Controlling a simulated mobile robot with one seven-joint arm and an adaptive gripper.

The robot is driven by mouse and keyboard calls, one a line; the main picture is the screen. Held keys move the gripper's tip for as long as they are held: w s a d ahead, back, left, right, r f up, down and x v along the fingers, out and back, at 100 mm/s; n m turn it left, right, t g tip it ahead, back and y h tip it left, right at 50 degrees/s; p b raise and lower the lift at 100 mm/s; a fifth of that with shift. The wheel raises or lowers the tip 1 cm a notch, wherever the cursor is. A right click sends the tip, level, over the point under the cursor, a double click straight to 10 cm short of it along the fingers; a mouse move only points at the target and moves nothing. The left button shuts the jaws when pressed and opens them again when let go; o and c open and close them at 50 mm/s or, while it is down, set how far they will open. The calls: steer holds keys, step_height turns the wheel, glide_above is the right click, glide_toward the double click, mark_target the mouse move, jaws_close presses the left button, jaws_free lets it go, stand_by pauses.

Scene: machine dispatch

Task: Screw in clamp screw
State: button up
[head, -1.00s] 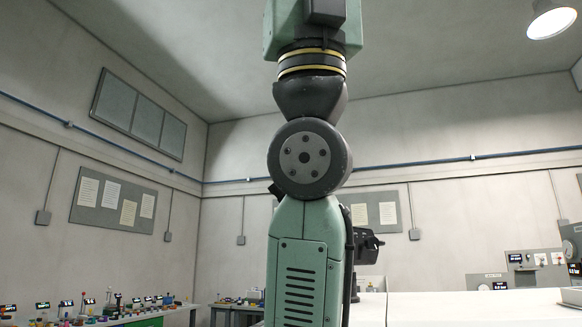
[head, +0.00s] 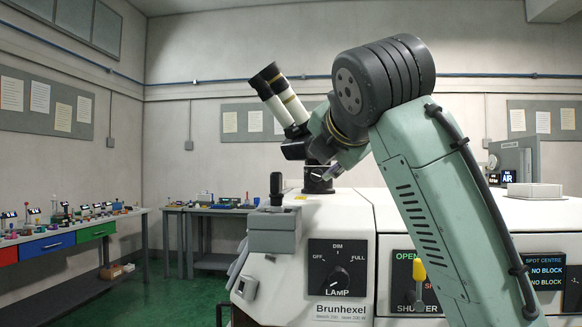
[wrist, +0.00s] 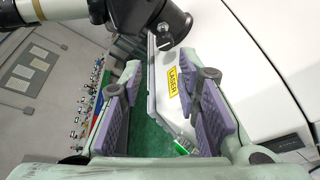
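The clamp screw is not clearly identifiable. A dark round mount (head: 318,178) with a small pale metal part (head: 333,171) at its right side stands on the white machine, below the microscope with two eyepieces (head: 278,92). I cannot tell whether that part is the screw. In the wrist view the black microscope parts (wrist: 135,14) are beyond the fingertips. My gripper (wrist: 163,82) is open, its purple pads wide apart, with nothing held between them. In the head view, my wrist is beside the microscope and my fingertips are hard to make out.
The white machine (head: 300,215) has a lamp knob (head: 337,279) and a yellow shutter lever (head: 419,271) on its front. A yellow LASER label (wrist: 174,80) shows between my fingers. A grey box (head: 272,232) sits at its left front corner. Benches with small parts line the left.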

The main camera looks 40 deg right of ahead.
mark_target(318, 174)
steer(key=shift+d+f, duration=0.2)
steer(key=shift+d, duration=0.1)
steer(key=p+x, duration=0.3)
steer(key=x, duration=0.7)
steer(key=shift+w+d+f, duration=0.1)
